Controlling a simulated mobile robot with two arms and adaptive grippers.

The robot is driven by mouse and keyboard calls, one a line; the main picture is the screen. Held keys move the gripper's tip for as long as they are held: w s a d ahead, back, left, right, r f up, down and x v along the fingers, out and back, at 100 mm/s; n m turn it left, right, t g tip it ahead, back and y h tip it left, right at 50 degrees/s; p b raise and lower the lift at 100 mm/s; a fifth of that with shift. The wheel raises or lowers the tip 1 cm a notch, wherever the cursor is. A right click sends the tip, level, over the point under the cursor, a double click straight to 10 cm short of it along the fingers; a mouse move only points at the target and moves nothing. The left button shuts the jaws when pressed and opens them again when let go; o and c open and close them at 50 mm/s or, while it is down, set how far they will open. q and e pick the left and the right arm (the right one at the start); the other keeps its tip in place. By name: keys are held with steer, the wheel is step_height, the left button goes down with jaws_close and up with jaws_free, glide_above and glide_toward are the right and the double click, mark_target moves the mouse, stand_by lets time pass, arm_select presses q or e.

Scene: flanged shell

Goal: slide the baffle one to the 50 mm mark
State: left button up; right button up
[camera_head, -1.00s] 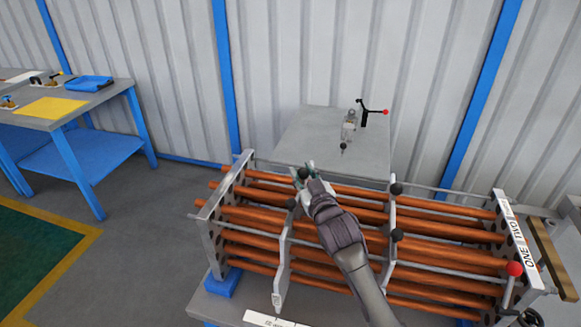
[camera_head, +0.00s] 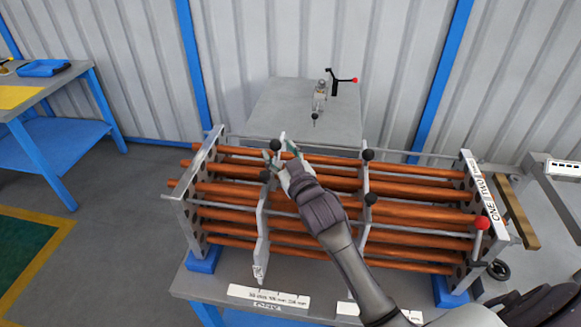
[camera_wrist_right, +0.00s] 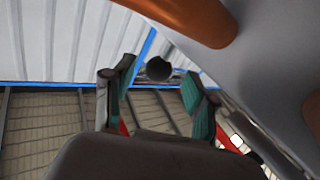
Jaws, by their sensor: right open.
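The flanged shell's rack of copper tubes (camera_head: 420,187) carries two upright grey baffle plates. The left baffle (camera_head: 261,232) has a small tag at its foot and black knobs on its top (camera_head: 275,145) and side (camera_head: 265,176). The right baffle (camera_head: 365,215) also has black knobs. I cannot read which one is baffle one. A white marked scale (camera_head: 268,297) lies in front of the left baffle's foot. My right gripper (camera_head: 279,149) is open at the left baffle's top knob. In the right wrist view the knob (camera_wrist_right: 158,68) shows between the open green-padded fingers (camera_wrist_right: 162,92). My left gripper is out of view.
A grey stand (camera_head: 270,110) with a small clamp (camera_head: 320,98) stands behind the rack. A blue-framed table (camera_head: 60,120) is far left, with open floor between.

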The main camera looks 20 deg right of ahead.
steer(key=s, duration=0.8)
steer(key=shift+s, duration=0.4)
steer(key=shift+f, duration=0.1)
